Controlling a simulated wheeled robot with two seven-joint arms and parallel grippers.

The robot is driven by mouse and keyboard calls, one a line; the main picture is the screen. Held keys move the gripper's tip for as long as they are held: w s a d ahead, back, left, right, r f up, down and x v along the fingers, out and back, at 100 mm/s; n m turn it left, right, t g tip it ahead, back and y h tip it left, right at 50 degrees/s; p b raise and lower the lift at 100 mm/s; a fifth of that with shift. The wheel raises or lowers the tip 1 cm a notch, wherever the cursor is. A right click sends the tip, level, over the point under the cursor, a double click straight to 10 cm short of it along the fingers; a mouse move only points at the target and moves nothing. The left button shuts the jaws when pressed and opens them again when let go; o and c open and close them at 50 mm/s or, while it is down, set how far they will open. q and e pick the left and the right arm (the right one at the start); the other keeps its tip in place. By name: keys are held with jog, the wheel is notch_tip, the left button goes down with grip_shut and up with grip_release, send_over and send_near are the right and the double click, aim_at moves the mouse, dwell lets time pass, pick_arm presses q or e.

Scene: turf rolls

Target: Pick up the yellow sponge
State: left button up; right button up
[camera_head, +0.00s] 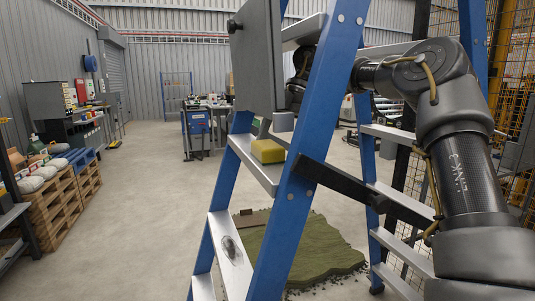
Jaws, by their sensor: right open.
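My right arm comes in from the right and passes behind the ladder's front blue rail. My right gripper (288,103) is open, above and a little right of the sponge and apart from it. The rail and a dark grey panel (256,55) hide much of the gripper. A small grey block-like shape shows just above the step; I cannot tell whether it is a fingertip. My left gripper is not in view.
The ladder's rails and steps crowd the space around my right arm. A green turf piece (300,250) lies on the floor beneath. Pallets (62,205) with bags stand at left; a blue cart (198,130) stands farther back. The floor at centre left is clear.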

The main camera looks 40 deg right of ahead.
aim_at(269, 143)
jog(key=a, duration=0.3)
jog(key=shift+s+a+f+b, duration=0.15)
jog(key=shift+a+f+b, duration=0.15)
jog(key=shift+f+b, duration=0.1)
jog(key=shift+f, duration=0.1)
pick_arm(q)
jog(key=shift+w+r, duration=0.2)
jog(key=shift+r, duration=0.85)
pick_arm(e)
jog(key=shift+d, duration=0.1)
jog(key=shift+c, duration=0.3)
jog(key=c, duration=0.6)
